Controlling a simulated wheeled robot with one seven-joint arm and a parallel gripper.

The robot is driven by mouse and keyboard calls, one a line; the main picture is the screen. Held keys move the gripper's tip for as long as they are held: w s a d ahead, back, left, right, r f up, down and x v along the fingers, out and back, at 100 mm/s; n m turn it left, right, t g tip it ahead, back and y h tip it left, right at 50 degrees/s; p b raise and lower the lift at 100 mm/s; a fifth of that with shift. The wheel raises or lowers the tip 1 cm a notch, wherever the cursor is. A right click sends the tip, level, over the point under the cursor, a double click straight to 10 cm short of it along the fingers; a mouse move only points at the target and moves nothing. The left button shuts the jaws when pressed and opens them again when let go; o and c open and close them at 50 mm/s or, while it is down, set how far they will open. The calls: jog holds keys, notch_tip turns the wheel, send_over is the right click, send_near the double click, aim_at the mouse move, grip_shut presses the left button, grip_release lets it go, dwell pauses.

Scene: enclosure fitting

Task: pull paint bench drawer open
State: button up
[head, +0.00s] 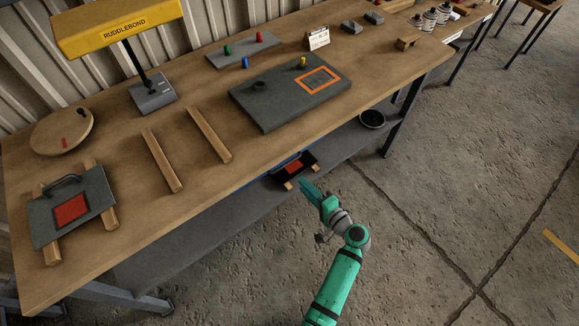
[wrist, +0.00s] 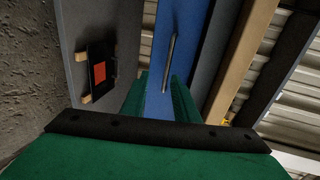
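A blue drawer front (wrist: 158,45) fills the middle of the wrist view, with a slim grey bar handle (wrist: 171,65) on it. In the head view only a thin blue strip of the drawer (head: 285,163) shows below the bench's front edge. My teal gripper (head: 307,188) is in front of the bench, just off this strip. In the wrist view my gripper (wrist: 158,88) has its two green fingers apart, with the handle appearing between and beyond them. I see no contact with the handle. The drawer looks closed, but the bench top hides most of it.
The wooden bench top (head: 120,225) carries a grey plate with an orange square (head: 320,80), wooden strips and a yellow-headed lamp (head: 118,25). A lower shelf (head: 200,232) holds a dark panel with a red patch (head: 293,169) and a black bowl (head: 372,118).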

jog(key=w+a, duration=0.5)
jog(key=w, duration=0.4)
jog(key=shift+w+a+f, duration=0.3)
jog(key=shift+f, duration=0.1)
grip_shut()
